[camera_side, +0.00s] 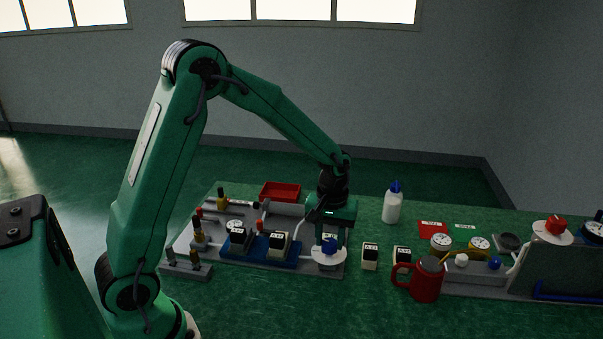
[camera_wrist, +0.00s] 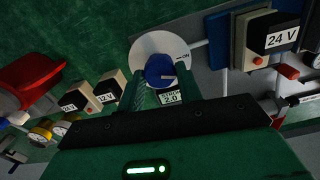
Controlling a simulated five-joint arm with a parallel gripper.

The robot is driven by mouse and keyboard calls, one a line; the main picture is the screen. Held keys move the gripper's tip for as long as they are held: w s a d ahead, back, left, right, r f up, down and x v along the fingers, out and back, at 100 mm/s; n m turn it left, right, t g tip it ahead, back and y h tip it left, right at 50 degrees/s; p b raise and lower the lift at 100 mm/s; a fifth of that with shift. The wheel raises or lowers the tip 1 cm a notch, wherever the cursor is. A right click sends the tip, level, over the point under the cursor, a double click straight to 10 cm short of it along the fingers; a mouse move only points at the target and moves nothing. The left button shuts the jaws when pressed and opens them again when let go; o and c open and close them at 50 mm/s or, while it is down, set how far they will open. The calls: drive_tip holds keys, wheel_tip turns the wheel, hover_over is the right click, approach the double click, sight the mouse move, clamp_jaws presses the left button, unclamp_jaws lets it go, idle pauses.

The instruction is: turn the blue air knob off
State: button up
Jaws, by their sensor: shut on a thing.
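The blue air knob (camera_side: 329,244) sits on a round white dial (camera_side: 329,258) at the front right of the left grey fixture. In the wrist view the blue knob (camera_wrist: 160,70) stands at the dial's lower right part, with a pale mark on its right side. The word "ON" is printed on the dial (camera_wrist: 150,42) to the upper right of the knob. My gripper (camera_side: 331,233) points down over the dial, its fingers on either side of the knob. The wrist view shows my gripper (camera_wrist: 161,80) shut on it.
Blocks labelled "24 V" (camera_wrist: 270,37) and "12 V" (camera_wrist: 107,92) stand near the dial. A red mug (camera_side: 426,280) stands to the right, in front of a second fixture with a red knob (camera_side: 556,224). A white bottle (camera_side: 392,207) and red tray (camera_side: 281,192) stand behind.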

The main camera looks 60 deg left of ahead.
sight(330, 242)
drive_tip(key=m, duration=0.7)
drive_tip(key=shift+r, duration=0.1)
drive_tip(key=m, duration=0.6)
drive_tip(key=shift+m, duration=0.4)
drive_tip(key=o, duration=1)
drive_tip(key=shift+r, duration=3.9)
